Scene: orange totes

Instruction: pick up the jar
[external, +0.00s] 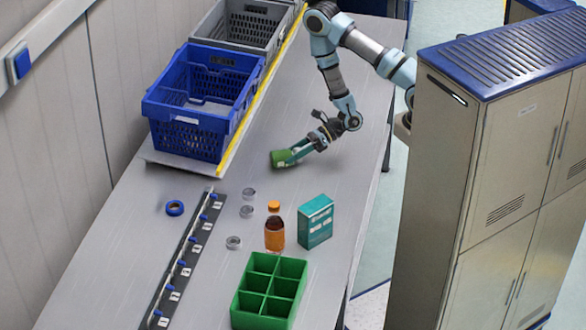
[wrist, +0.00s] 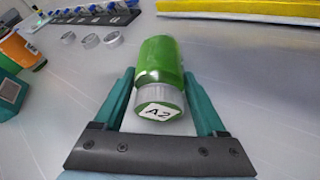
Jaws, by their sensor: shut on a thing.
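The jar (wrist: 160,75) is green with a grey lid labelled "A2". In the wrist view it lies between the two teal fingers of my gripper (wrist: 159,88), its lid toward the palm. In the external view the green jar (external: 281,159) is at the tips of my gripper (external: 290,157), low over the table or touching it; I cannot tell which. My gripper is shut on the jar. The jar's far end is hidden in the wrist view.
A blue crate (external: 240,118) and a grey crate (external: 286,45) stand behind the jar. An orange bottle (external: 274,236), a teal box (external: 316,222), a green divided tray (external: 302,284), grey rings (external: 246,211) and a blue tape roll (external: 174,208) are nearer. A tall cabinet (external: 440,200) stands right.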

